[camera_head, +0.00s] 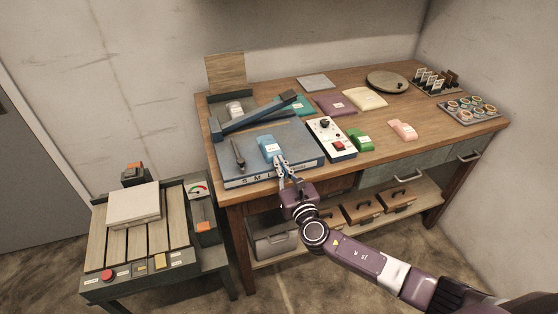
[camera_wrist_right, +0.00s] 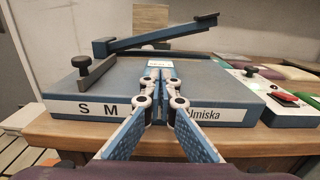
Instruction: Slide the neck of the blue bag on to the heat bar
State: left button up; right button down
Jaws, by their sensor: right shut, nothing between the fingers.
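The blue bag (camera_head: 270,148), with a white label, lies on the blue-grey bed of the sealer (camera_head: 300,143), near its front edge. The sealer's long blue arm (camera_head: 250,120) slants up to the right behind the bag; it also shows in the wrist view (camera_wrist_right: 160,38). I cannot clearly make out a separate heat bar. My right gripper (camera_head: 281,161) is shut and empty, its tips at the bag's front edge; I cannot tell whether they touch. In the wrist view the fingertips (camera_wrist_right: 160,75) partly hide the bag (camera_wrist_right: 159,63). My left gripper is not in view.
A white control box (camera_head: 331,138) with a red switch stands right of the sealer. Green (camera_head: 359,139) and pink (camera_head: 403,130) bags lie further right, with flat purple and cream bags behind. A dark knob post (camera_head: 238,155) stands on the sealer's left. A slatted side table (camera_head: 150,240) is at left.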

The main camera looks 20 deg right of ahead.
aim_at(268, 139)
jog(key=shift+w, duration=0.45)
jog(key=w+b, duration=0.1)
jog(key=w, duration=0.1)
jog(key=w+b, duration=0.1)
jog(key=w, duration=0.2)
jog(key=w+b, duration=0.1)
jog(key=w, duration=0.2)
jog(key=shift+a+f+b, duration=0.15)
jog(key=shift+a+b, duration=0.1)
jog(key=shift+b, duration=0.1)
jog(key=shift+s+r, duration=0.1)
jog(key=shift+r, duration=0.1)
jog(key=shift+d+f, duration=0.1)
jog(key=shift+d, duration=0.05)
